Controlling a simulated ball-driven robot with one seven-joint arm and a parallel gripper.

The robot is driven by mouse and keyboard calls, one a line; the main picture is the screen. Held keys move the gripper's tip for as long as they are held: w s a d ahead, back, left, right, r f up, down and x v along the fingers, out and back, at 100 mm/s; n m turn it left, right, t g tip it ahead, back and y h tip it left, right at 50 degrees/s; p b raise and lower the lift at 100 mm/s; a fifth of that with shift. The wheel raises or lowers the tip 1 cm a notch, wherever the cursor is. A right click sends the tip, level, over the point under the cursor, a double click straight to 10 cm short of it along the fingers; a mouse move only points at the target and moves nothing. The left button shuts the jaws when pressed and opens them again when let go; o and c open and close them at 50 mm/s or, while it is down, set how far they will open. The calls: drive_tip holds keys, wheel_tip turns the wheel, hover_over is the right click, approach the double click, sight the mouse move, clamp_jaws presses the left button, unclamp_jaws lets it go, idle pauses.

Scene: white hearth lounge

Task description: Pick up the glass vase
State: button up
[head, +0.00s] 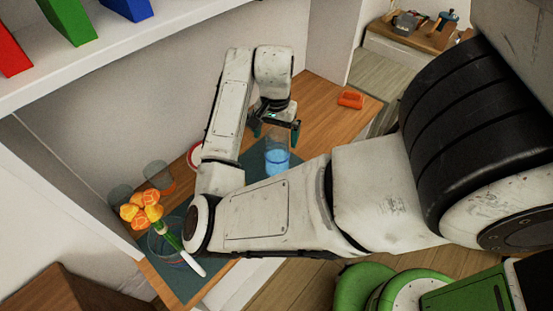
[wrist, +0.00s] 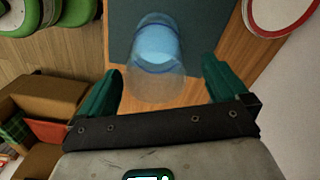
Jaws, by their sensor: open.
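A clear glass vase (head: 277,158) with blue liquid low inside stands upright on a dark mat (head: 252,162) on the wooden counter. My gripper (head: 277,131) is open above it, with its fingers at either side of the rim in the head view. In the wrist view the vase (wrist: 156,48) shows beyond and between the two green fingertips (wrist: 160,76). I see no finger touching it. Part of the counter is hidden behind my arm in the head view.
To the left on the counter are clear glasses (head: 158,176), orange and yellow flowers (head: 142,207) and a glass bowl (head: 158,246). A red-rimmed plate (head: 194,155) leans near the wall. An orange object (head: 350,100) lies to the right. A white shelf (head: 110,62) hangs above.

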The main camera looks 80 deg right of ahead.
sight(277, 154)
drive_tip(key=f, duration=0.4)
drive_tip(key=shift+s+a+f+p, duration=0.15)
drive_tip(key=shift+s+p, duration=0.1)
drive_tip(key=shift+p, duration=0.05)
clamp_jaws()
idle(0.6)
